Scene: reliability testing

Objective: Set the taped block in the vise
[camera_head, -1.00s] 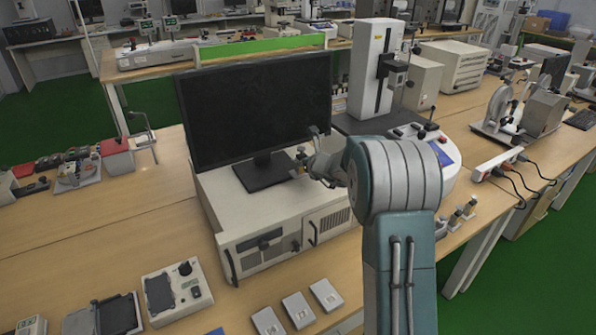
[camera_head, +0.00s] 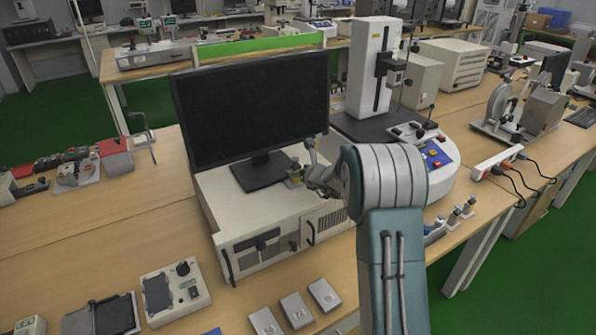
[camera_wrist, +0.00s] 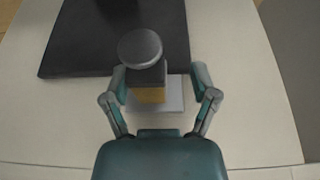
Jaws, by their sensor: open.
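The taped block (camera_wrist: 151,95) stands upright in the wrist view, with a yellow-tan band below and a dark upper part under a round grey disc. It sits on a small pale plate (camera_wrist: 174,104) on top of the beige case. My gripper (camera_wrist: 158,77) is open, with one finger on each side of the block and a gap visible at the right. In the head view my gripper (camera_head: 308,168) is low over the case beside the monitor foot, and the block shows only as a small yellowish patch (camera_head: 294,181). I cannot clearly pick out the vise.
The monitor (camera_head: 250,110) and its dark foot (camera_head: 262,172) stand just behind my gripper on the beige case (camera_head: 250,205). A tall test stand (camera_head: 370,60) is at the right. Small clamp-like devices (camera_head: 75,170) lie at the left. Bare bench (camera_head: 120,235) lies left of the case.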

